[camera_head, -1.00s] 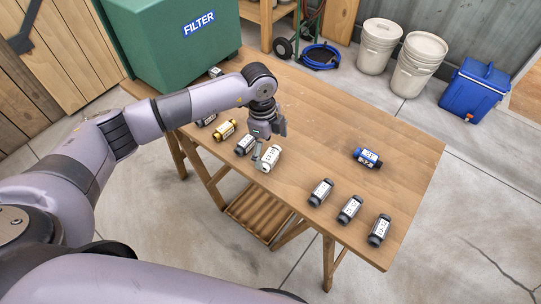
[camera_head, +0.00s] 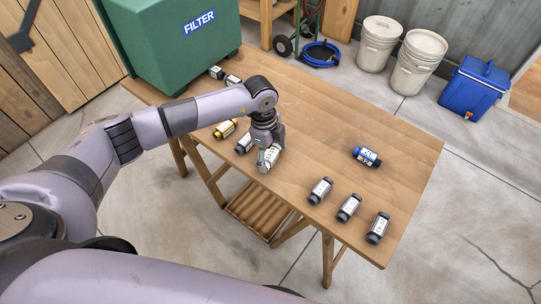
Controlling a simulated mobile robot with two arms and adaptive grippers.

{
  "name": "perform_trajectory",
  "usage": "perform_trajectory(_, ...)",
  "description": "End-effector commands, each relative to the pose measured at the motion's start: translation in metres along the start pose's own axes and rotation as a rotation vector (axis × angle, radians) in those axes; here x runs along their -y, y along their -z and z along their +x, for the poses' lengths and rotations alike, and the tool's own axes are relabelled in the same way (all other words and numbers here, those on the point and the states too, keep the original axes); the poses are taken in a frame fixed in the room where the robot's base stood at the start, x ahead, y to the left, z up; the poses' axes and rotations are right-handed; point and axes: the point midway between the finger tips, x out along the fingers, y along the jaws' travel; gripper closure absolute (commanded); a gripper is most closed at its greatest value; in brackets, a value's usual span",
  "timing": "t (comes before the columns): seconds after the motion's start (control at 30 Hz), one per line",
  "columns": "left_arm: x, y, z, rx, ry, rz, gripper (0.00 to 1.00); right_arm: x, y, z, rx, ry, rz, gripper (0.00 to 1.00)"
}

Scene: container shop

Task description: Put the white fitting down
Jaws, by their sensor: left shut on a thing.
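The white fitting (camera_head: 266,164) is at the near left edge of the wooden table (camera_head: 325,125), to the right of a dark fitting. My left gripper (camera_head: 268,150) points down and is shut on the white fitting, covering its upper part. The fitting looks low over the tabletop; I cannot tell whether it touches the wood. My right gripper is not in view.
A dark fitting (camera_head: 245,143) and a yellow one (camera_head: 225,129) lie close to the left. A blue fitting (camera_head: 366,156) and three dark ones (camera_head: 348,208) lie to the right. A green FILTER box (camera_head: 180,45) stands behind. The table's middle is clear.

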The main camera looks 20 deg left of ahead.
Motion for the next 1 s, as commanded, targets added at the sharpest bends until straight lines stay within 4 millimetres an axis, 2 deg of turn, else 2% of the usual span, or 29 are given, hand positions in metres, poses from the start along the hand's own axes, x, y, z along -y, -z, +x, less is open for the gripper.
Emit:
perform_trajectory(0.37,0.000,0.000,0.000,0.000,0.001,0.000,0.61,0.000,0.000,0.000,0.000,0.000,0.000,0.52)
perform_trajectory(0.67,0.001,0.001,-0.007,0.000,0.003,0.000,0.61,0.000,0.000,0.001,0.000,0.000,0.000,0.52)
perform_trajectory(0.87,0.001,0.004,-0.035,-0.001,0.005,0.002,0.61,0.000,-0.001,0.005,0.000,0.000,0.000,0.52)
perform_trajectory(1.0,0.002,0.008,-0.071,-0.001,0.009,0.002,0.61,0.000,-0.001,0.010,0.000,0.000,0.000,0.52)
